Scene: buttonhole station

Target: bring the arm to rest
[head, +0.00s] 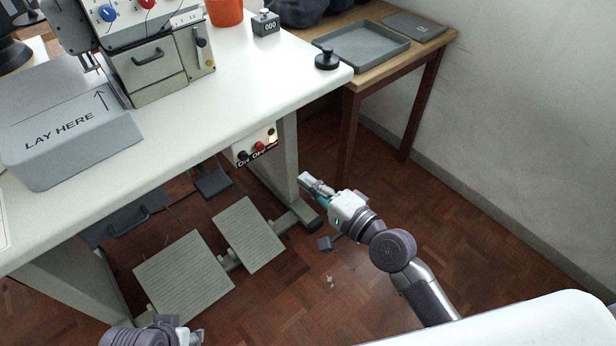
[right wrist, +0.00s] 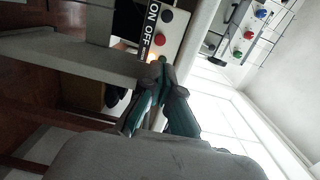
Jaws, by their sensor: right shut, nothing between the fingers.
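My right arm reaches in from the lower right in the head view. Its gripper (head: 308,182) is shut and empty, beside the table leg and below the table's right end. In the right wrist view the fingertips (right wrist: 168,72) meet with nothing between them. The on/off switch box (head: 257,146), with a red and a dark button, hangs under the table edge, up and left of this gripper. The box also shows just beyond the fingertips in the right wrist view (right wrist: 168,36). My left gripper (head: 196,336) is cut off at the bottom edge; its fingers are unclear.
The white table (head: 245,88) carries a grey machine (head: 160,62), a "LAY HERE" block (head: 70,135), an orange pot (head: 224,11), a counter (head: 265,23) and a black knob (head: 327,60). Grey pedals (head: 185,278) lie below. A wooden side table (head: 425,52) holds a tray (head: 362,48).

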